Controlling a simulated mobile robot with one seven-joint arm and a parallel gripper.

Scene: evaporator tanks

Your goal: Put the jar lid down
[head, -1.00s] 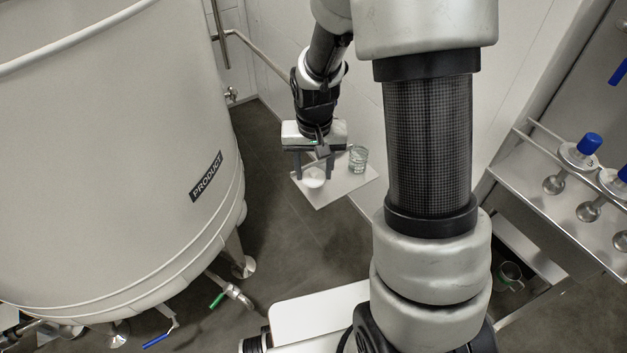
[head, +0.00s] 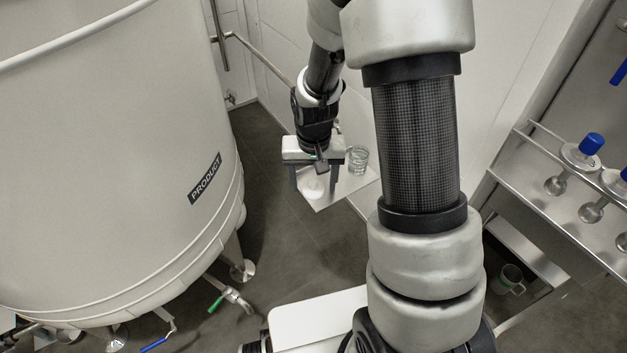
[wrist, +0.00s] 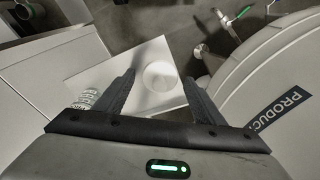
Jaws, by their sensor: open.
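The white round jar lid (head: 312,189) lies on a small pale shelf (head: 352,184) beside the tank. In the wrist view the lid (wrist: 160,76) is between and just beyond the fingertips, on the pale shelf surface (wrist: 92,72). My gripper (head: 314,190) is open above the shelf, its two fingers pointing down on either side of the lid. In the wrist view my gripper (wrist: 160,78) shows a wide gap, with neither finger visibly touching the lid. A clear glass jar (head: 358,160) stands on the shelf to the right of my gripper.
A large tank marked PRODUCT (head: 120,160) fills the left side. A steel rack (head: 570,220) with blue-topped sensors stands at right. A cup (head: 509,279) sits below it. A handrail (head: 262,60) runs along the wall behind my gripper. Dark floor lies between.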

